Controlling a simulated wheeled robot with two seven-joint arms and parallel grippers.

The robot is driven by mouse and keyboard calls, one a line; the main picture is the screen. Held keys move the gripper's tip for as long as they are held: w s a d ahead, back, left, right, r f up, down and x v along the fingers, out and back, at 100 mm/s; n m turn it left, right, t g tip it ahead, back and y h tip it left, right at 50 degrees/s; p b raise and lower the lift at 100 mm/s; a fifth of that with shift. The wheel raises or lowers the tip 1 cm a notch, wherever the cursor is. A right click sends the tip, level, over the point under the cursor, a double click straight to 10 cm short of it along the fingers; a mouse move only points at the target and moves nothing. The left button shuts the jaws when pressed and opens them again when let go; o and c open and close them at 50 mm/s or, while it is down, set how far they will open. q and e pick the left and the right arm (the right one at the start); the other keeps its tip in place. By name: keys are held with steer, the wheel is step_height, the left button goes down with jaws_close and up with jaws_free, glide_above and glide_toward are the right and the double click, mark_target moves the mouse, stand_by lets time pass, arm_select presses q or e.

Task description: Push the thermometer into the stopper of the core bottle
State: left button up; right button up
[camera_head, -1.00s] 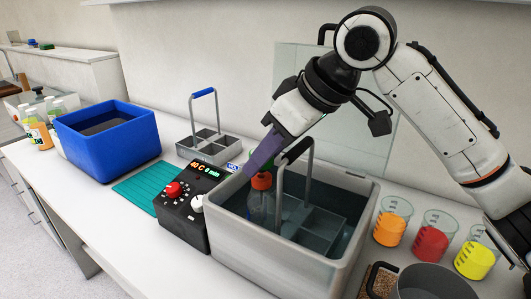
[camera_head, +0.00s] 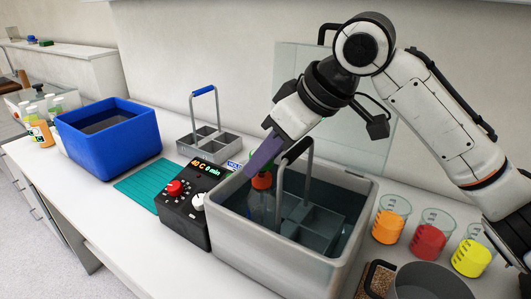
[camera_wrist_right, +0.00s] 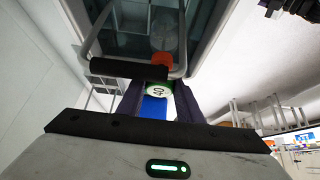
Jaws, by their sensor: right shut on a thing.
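My right gripper (camera_head: 257,168) reaches down into the water bath with its purple fingers close to the orange stopper (camera_head: 262,181) of a clear bottle (camera_head: 261,208). The bottle stands upright in the bath; I cannot tell whether it is in a carrier compartment. In the right wrist view, the fingers are shut on the thermometer, whose round white dial (camera_wrist_right: 157,90) with a green rim lies between them. The orange stopper (camera_wrist_right: 162,58) shows just beyond the dial. The stem is hidden, so I cannot tell how far it is in the stopper. My left gripper is out of view.
The grey bath (camera_head: 275,262) holds a carrier whose tall black-topped handle (camera_head: 308,170) stands right beside my fingers. The control box (camera_head: 183,219) is left of the bath. Beakers of orange, red and yellow juice (camera_head: 430,240) stand right. A teal mat (camera_head: 140,188) lies bare.

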steer(key=shift+f, duration=0.35)
steer(key=o, duration=1.3)
steer(key=shift+r, duration=0.1)
